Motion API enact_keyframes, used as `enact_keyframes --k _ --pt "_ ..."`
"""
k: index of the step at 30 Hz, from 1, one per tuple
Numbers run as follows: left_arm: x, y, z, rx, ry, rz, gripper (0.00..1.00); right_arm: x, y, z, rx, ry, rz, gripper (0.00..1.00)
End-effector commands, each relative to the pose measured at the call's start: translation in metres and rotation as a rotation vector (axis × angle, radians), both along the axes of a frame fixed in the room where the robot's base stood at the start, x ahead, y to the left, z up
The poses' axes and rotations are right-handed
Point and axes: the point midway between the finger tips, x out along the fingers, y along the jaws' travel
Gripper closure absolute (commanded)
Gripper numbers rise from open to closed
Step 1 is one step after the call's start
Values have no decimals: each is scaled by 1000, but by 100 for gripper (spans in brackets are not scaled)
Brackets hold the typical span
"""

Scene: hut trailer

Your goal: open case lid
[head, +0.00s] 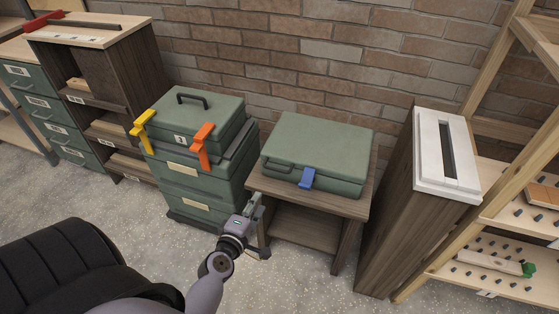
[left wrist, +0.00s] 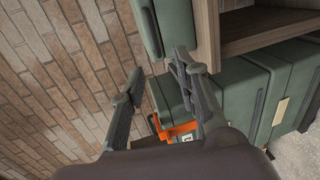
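A green case (head: 318,145) lies flat with its lid down on a small wooden table (head: 290,204). A blue latch (head: 307,179) sits at its front edge; I cannot tell whether it is fastened. My left gripper (head: 257,214) is in front of the table's left front corner, below and left of the case, apart from the latch. In the left wrist view the gripper (left wrist: 160,66) has its two fingers spread with nothing between them. Part of a green case (left wrist: 165,25) shows beyond the fingertips. My right gripper is not in view.
A stack of green boxes (head: 192,172) with a yellow latch (head: 142,128) and an orange latch (head: 203,145) stands left of the table. A tall wooden cabinet (head: 392,215) with a white slotted top stands at right, beside wooden shelving (head: 500,190). A brick wall is behind.

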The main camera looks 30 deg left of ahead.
Motion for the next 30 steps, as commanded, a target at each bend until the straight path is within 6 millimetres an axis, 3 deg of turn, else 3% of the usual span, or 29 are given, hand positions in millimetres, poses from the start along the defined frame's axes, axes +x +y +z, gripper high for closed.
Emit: enact_keyframes --k 5,13,24,30 --pt "12 5 5 -14 -20 10 70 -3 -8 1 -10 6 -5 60" --pt "65 18 -7 -11 -19 9 70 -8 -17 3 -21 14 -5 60" --pt "138 35 -25 -9 -18 7 70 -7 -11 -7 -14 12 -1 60" --pt "160 40 -30 -9 -17 7 70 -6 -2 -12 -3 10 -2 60"
